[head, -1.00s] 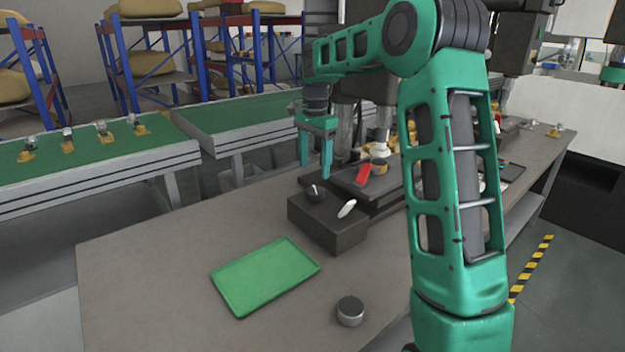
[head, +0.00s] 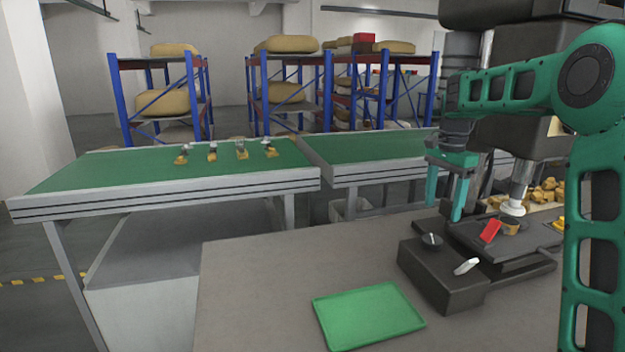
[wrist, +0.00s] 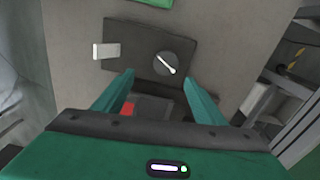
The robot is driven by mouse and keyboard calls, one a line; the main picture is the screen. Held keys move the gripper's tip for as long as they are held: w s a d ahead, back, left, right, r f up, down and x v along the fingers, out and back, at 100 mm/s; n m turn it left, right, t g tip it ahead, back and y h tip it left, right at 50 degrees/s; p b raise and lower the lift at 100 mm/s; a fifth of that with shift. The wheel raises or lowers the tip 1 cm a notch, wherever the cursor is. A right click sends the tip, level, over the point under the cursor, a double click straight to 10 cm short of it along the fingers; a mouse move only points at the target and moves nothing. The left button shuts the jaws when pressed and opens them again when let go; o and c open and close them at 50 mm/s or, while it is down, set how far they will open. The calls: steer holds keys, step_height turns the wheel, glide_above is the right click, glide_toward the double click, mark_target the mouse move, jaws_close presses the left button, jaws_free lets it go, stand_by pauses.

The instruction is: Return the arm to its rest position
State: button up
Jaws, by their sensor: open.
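My arm is green, and in the head view my gripper (head: 443,212) points down with its two fingers apart and nothing between them. It hangs above and behind a dark control box (head: 440,288) on the grey table. The box carries a dark round knob (head: 432,240) and a white lever (head: 467,266). In the wrist view my gripper (wrist: 158,79) is also open and empty, with the box (wrist: 135,35), knob (wrist: 166,64) and white lever (wrist: 106,51) beyond the fingertips. Whether any finger touches the equipment cannot be told.
A green tray (head: 368,318) lies on the table in front of the box. A red piece (head: 490,232) sits on the dark equipment behind it. A green-topped conveyor (head: 120,172) with several small parts stands at the left. The table's left part (head: 255,290) is clear.

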steer(key=s+d+n, duration=0.3)
steer(key=s+n, duration=0.1)
steer(key=s, duration=1.9)
steer(key=s+a+f+n, duration=0.1)
steer(key=s+f, duration=0.3)
steer(key=s, duration=0.5)
steer(key=s+a+f+n, duration=0.1)
steer(key=s+f+n, duration=0.2)
steer(key=s, duration=0.6)
steer(key=shift+a+f, duration=0.4)
steer(key=shift+f, duration=0.35)
steer(key=shift+w+f, duration=0.25)
steer(key=shift+w, duration=0.3)
